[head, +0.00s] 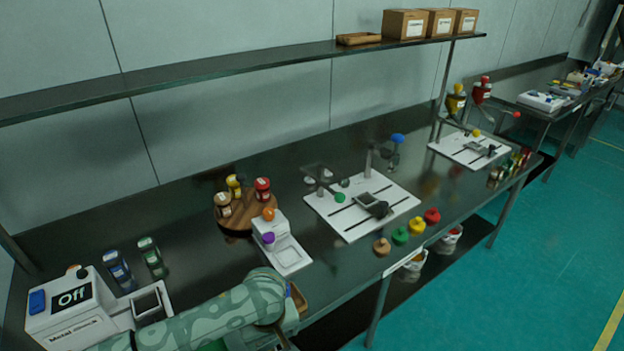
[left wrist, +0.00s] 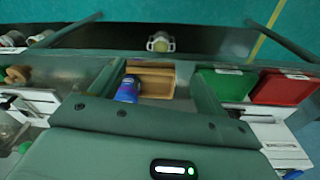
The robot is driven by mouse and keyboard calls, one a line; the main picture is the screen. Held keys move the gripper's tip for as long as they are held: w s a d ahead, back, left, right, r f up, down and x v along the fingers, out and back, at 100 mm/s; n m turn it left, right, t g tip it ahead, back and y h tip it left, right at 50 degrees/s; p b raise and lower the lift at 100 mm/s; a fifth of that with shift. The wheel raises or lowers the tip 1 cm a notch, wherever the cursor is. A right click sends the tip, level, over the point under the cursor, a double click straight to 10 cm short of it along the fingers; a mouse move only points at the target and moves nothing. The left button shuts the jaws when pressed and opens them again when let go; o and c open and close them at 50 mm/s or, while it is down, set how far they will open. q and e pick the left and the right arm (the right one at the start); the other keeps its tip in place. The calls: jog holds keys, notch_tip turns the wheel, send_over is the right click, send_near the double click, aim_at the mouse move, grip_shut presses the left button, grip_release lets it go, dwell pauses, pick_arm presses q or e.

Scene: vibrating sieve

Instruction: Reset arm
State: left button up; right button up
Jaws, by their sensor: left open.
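My left arm comes in from the lower left in the head view, and my left gripper (head: 290,318) is over the front edge of the table, partly hidden by the arm. In the left wrist view the fingers of this gripper (left wrist: 153,68) stand wide apart with nothing held between them. Beyond the fingers a wooden tray (left wrist: 158,73) shows, with a blue and purple container (left wrist: 128,90) at its left side. My right gripper is in neither view.
A round wooden stand (head: 237,222) with jars, a white scale (head: 287,255) and a white board (head: 345,225) are on the dark table (head: 190,225). Green (left wrist: 222,84) and red (left wrist: 283,88) bins show in the wrist view. A shelf (head: 220,68) runs above.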

pick_arm(q)
jog(key=s+a+f+m+h+b, duration=0.1)
jog(key=s+a+f+b, duration=0.15)
jog(key=f, duration=0.85)
jog(key=s+a+f+m+b, duration=0.1)
jog(key=s+a+f, duration=0.25)
jog(key=f, duration=0.85)
jog(key=s+a+f+m, duration=0.2)
jog(key=s+f, duration=0.3)
jog(key=s, duration=0.5)
jog(key=s+a+f+m+b, duration=0.1)
jog(key=s+a+f, duration=0.4)
jog(key=s, duration=0.5)
jog(key=s+a+f+m+y+b, duration=0.1)
jog(key=s+a+f+m, duration=0.1)
jog(key=s, duration=0.8)
notch_tip(320, 180, down, 3)
jog(key=shift+a+r+m, duration=0.1)
jog(key=shift+a+m, duration=0.3)
jog(key=shift+a, duration=0.4)
